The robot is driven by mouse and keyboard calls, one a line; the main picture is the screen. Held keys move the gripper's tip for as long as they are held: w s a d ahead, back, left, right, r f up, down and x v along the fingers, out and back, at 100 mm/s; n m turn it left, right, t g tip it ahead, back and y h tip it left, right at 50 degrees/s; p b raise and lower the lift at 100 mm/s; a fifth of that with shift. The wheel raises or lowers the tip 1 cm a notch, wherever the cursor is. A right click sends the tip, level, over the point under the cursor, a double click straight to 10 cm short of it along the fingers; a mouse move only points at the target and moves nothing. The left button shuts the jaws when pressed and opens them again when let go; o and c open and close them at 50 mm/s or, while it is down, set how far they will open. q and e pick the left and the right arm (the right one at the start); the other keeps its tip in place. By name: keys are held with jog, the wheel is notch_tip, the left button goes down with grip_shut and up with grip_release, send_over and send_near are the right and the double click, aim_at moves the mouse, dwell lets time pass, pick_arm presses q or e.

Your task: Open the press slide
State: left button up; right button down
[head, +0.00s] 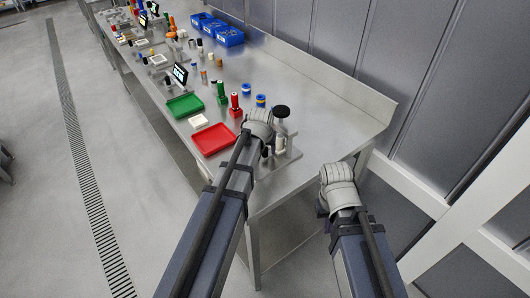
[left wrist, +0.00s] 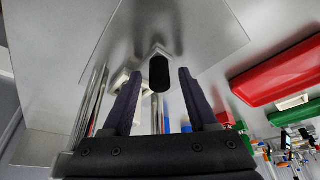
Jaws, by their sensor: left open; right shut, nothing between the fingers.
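The press (head: 283,150) stands on the near right end of the steel table, with a round black knob (head: 281,111) on top and a metal plate under it. My left gripper (left wrist: 160,74) is open at the press. In the left wrist view its two dark fingers stand on either side of a black handle (left wrist: 159,72) on a metal rod, with a gap visible on both sides. In the head view my left arm hides the fingers and part of the press. My right gripper (head: 322,208) is shut and empty, off the table's right end, mostly hidden by its own wrist.
A red tray (head: 213,139) and a green tray (head: 185,105) lie left of the press. Red and green upright pieces (head: 235,106) stand behind them. Blue bins (head: 230,37) and small parts fill the far table. The table right of the press is bare.

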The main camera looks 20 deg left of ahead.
pick_arm(q)
jog(key=shift+c, duration=0.2)
grip_shut()
dwell(1.1)
